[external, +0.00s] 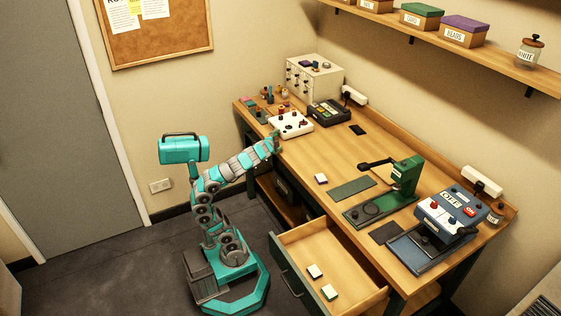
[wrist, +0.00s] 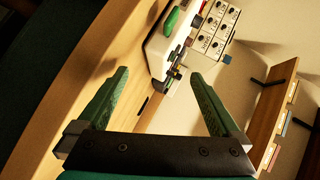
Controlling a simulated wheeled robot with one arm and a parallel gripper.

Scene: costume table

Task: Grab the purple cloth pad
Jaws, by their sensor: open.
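A small pale pad (external: 321,178) with a dark, possibly purple side lies on the desk left of a dark green mat. Two more small pale pads, one nearer the back (external: 315,271) and one nearer the front (external: 329,292), lie in the open drawer. At this size I cannot tell which pad is purple. My gripper (external: 276,140) is at the desk's front edge, beside the white control box and well to the left of the pads. In the wrist view my gripper (wrist: 160,78) is open, with nothing between its green fingers. No pad can be made out there.
The drawer (external: 318,252) stands pulled out below the desk (external: 325,152). The white control box (external: 291,124), a dark device (external: 328,112), a green press (external: 403,180) and a blue machine (external: 448,215) stand on the desk. Mid-desk is mostly clear.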

